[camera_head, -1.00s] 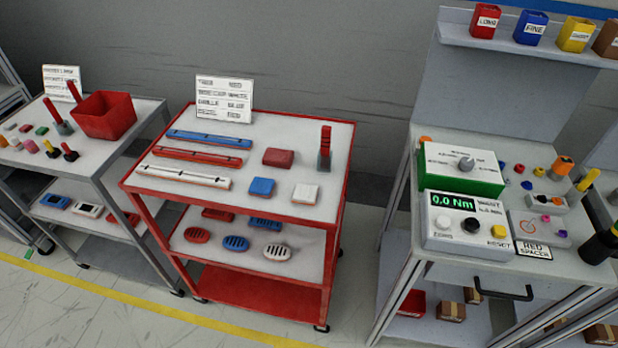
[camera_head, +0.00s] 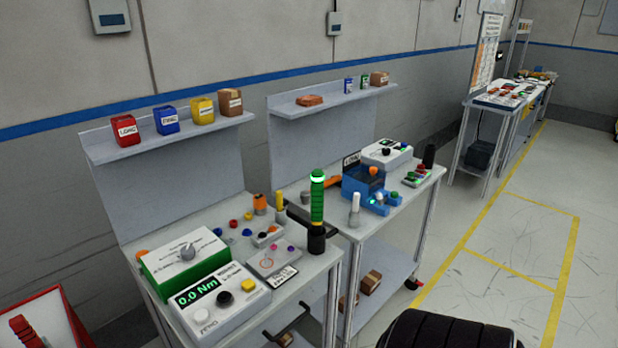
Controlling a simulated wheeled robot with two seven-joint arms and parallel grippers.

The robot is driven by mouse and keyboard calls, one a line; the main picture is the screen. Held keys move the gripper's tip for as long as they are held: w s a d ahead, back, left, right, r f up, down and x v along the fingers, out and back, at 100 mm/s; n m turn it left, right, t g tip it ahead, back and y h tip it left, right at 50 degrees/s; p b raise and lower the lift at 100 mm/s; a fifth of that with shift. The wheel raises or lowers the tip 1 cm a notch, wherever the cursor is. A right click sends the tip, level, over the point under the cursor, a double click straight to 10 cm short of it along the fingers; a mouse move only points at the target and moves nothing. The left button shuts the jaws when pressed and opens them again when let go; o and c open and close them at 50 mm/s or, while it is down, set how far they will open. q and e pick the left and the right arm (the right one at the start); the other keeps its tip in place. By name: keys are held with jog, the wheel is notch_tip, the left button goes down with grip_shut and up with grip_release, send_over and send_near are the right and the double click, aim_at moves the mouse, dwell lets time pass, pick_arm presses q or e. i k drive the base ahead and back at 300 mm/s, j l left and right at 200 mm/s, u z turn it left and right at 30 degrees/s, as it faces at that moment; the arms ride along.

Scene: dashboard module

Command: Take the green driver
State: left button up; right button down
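The green driver (camera_head: 317,202) stands upright at the right front corner of the near workbench (camera_head: 215,235). It has a green grip with a pale glowing ring near its top, and its lower end sits in a black cylindrical holder (camera_head: 316,240). A dark bar-like part passes beside the driver; I cannot tell whether it is attached to it. Neither of my grippers is recognisable in this view, and nothing is seen touching the driver.
A torque box reading 0.0 Nm (camera_head: 218,300) and a green-sided dial box (camera_head: 186,264) stand left of the driver. A second bench with a blue fixture (camera_head: 366,186) adjoins on the right. Open floor (camera_head: 510,240) lies to the right. A red cart (camera_head: 42,325) shows at lower left.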

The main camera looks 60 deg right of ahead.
aim_at(318, 175)
jog(key=z, duration=1.85)
jog(key=i+l+z, duration=0.1)
jog(key=i+l, duration=0.35)
jog(key=l, duration=0.15)
